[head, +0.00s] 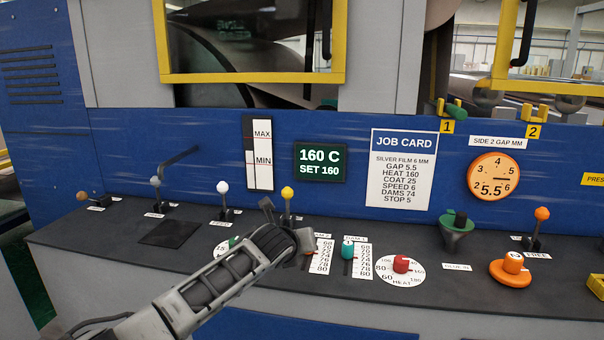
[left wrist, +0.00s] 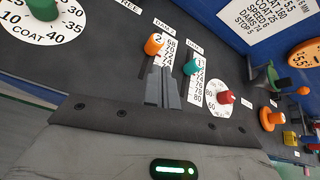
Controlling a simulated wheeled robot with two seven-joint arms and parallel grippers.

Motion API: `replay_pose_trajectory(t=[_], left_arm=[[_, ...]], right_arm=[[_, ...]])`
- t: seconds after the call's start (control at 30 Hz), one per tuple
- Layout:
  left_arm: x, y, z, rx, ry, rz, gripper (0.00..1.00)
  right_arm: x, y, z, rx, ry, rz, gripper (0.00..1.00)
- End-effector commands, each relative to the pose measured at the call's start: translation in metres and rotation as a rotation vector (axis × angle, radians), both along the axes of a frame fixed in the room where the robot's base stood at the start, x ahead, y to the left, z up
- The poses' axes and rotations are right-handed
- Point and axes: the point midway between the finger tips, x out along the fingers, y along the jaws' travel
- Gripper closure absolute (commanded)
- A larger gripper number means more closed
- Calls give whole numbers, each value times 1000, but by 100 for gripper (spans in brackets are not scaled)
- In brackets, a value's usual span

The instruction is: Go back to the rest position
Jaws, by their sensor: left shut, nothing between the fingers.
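My left gripper (head: 304,245) reaches in from the bottom left in the head view, over the front of the dark control shelf (head: 130,235). In the left wrist view its two grey fingers (left wrist: 162,88) are together and empty. They are close to the orange dam knob 2 (left wrist: 153,45) and the teal dam knob 1 (left wrist: 192,66); I cannot tell whether they touch either. In the head view the teal knob (head: 347,250) is just right of the gripper, while the orange dam knob is largely hidden. My right gripper is in neither view.
The red heat knob (head: 401,264) and orange knob (head: 512,262) stand to the right. The green coat knob (head: 233,242) is partly behind my arm. Upright levers, including a yellow-tipped one (head: 287,193), line the shelf's back. The display (head: 320,162) reads 160 C, SET 160.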

Motion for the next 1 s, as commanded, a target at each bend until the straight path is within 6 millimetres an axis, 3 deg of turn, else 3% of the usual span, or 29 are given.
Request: replay_pose_trajectory(t=[0.17,0.27,0.37,0.5,0.7,1.0], left_arm=[[-57,-18,-59,-280,197,129,100],[-104,-20,-93,-504,352,282,100],[-158,-10,-122,-751,517,507,100],[-233,26,-149,-1063,693,896,100],[-327,92,-165,-1379,770,1459,100],[-413,155,-160,-1591,668,1963,100]], right_arm=[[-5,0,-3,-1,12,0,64],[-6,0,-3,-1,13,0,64],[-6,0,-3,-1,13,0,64],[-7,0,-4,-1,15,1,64],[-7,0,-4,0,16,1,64],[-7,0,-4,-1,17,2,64]])
